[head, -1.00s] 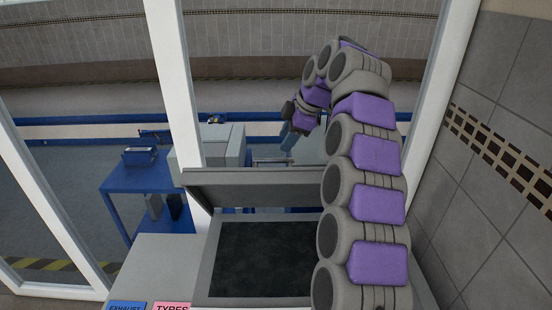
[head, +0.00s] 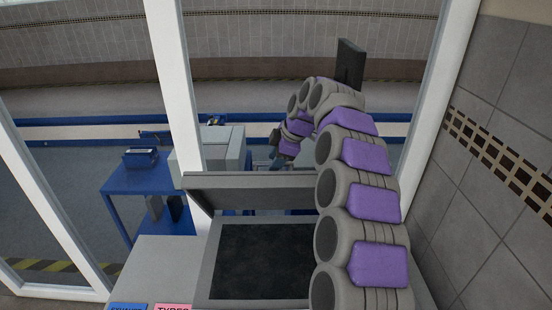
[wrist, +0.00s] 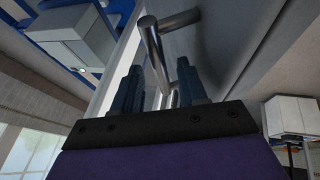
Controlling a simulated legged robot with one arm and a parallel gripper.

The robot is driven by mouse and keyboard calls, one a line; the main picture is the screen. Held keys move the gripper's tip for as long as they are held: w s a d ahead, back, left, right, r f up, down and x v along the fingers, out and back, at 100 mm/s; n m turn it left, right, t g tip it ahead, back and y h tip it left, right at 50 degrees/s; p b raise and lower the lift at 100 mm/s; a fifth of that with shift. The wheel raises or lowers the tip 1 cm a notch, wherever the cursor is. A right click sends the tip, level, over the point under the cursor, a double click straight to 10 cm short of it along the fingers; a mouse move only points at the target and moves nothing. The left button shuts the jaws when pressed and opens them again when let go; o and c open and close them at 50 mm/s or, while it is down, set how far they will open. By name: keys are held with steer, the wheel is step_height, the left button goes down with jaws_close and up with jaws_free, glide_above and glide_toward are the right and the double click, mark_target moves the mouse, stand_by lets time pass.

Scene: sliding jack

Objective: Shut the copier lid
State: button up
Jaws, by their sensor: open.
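The copier lid (head: 250,190) stands raised at the back of the copier, above its dark glass bed (head: 262,262). My gripper (head: 274,163) is behind the lid's upper edge, with its tips small and partly hidden in the head view. In the wrist view the open gripper (wrist: 162,85) faces a metal bar handle (wrist: 163,55) on a grey surface, which looks like the lid (wrist: 225,40). The handle shows between and just beyond the two dark fingers. I cannot tell whether they touch it.
White window posts (head: 178,90) frame the view behind the copier. A blue table (head: 140,178) with a small device stands to the left, with a pale box-shaped machine (head: 215,150) beyond. A tiled wall (head: 500,170) is close on the right. A dark panel (head: 350,65) rises behind my arm.

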steer(key=shift+c, duration=0.3)
jaws_close()
stand_by(0.4)
